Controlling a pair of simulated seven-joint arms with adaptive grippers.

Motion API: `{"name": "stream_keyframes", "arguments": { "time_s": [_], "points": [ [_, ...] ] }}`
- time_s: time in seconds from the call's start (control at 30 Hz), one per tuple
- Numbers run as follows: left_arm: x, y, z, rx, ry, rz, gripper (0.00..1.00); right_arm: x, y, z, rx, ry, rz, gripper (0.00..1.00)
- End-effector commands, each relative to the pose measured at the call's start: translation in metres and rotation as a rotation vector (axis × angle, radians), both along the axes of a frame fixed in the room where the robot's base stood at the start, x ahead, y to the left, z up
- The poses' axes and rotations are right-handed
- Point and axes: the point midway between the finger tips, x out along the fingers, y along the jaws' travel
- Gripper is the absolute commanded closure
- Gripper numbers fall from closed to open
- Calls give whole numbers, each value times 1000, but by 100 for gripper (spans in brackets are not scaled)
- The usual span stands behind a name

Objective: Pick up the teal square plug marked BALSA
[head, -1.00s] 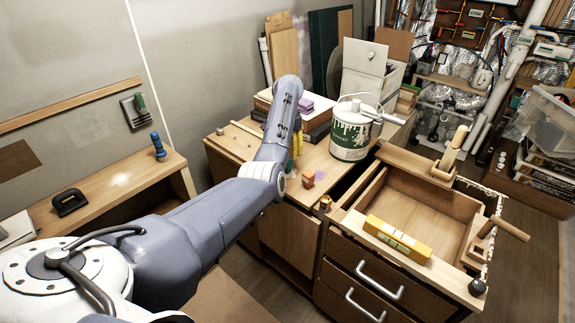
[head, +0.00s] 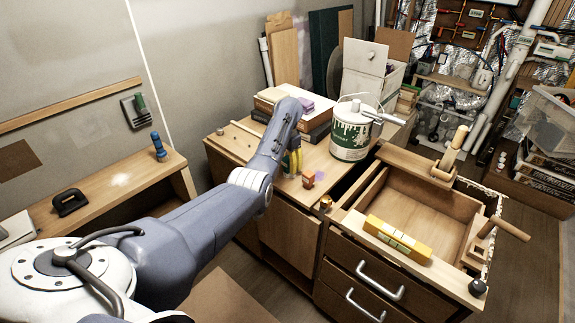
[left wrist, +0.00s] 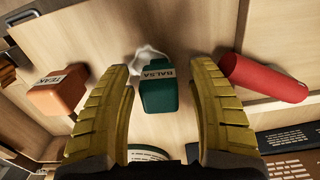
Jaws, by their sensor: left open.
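The teal plug marked BALSA (left wrist: 158,92) shows in the left wrist view with its label facing the camera. It is between the two yellow fingers of my left gripper (left wrist: 160,69), with a gap on each side. The gripper is open and holds nothing. In the head view my left gripper (head: 292,162) points down over the wooden worktop, and I cannot make out the teal plug there. My right gripper is in neither view now.
An orange plug marked TEAK (left wrist: 60,92) lies left of the fingers, a red cylinder (left wrist: 262,80) right. A paint can (head: 350,132) stands behind the gripper, to the right. An open drawer (head: 425,205) holds room farther right; a yellow bar (head: 397,238) lies on its front.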

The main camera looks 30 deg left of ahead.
Motion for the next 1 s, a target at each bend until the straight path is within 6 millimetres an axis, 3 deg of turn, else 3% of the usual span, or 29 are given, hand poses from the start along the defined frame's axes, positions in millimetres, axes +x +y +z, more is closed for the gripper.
{"name": "stream_keyframes", "arguments": {
  "time_s": [0.2,0.7,1.0],
  "points": [
    [0,0,0,0,0,0,42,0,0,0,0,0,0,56],
    [0,0,0,0,0,0,99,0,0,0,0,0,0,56],
    [0,-1,1,-1,0,-1,100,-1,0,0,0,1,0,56]
  ]
}}
